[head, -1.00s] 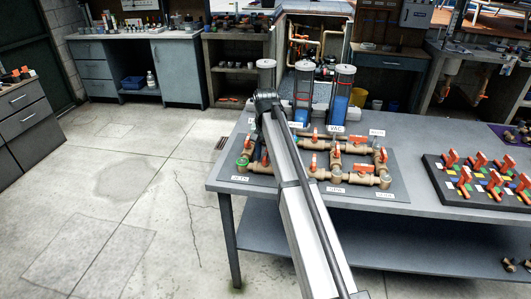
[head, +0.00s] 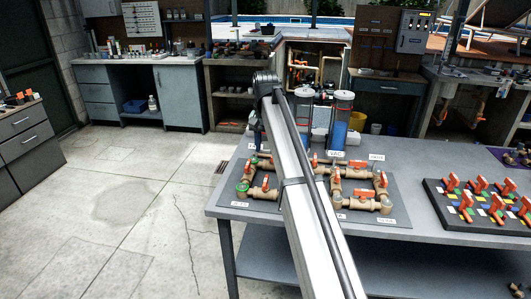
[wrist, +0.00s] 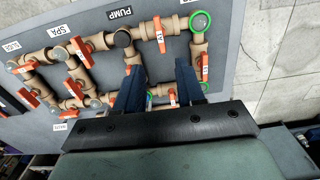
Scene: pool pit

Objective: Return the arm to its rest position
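My arm (head: 300,195) reaches out over the pipe board (head: 395,209) on the grey table and bends down at its far end. In the head view my gripper is mostly hidden behind the arm. In the wrist view my gripper (wrist: 160,82) shows two dark blue fingers held apart, with nothing between them. It points down over the board. Brown pipes with orange valve handles (wrist: 159,33) lie beyond the fingertips. I cannot tell the exact height of the fingertips above the pipes.
Clear cylinders (head: 340,120) stand at the board's back. A dark block with several orange-handled valves (head: 470,205) sits at the table's right. The concrete floor (head: 120,210) left of the table is free. Workbenches (head: 180,95) line the back.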

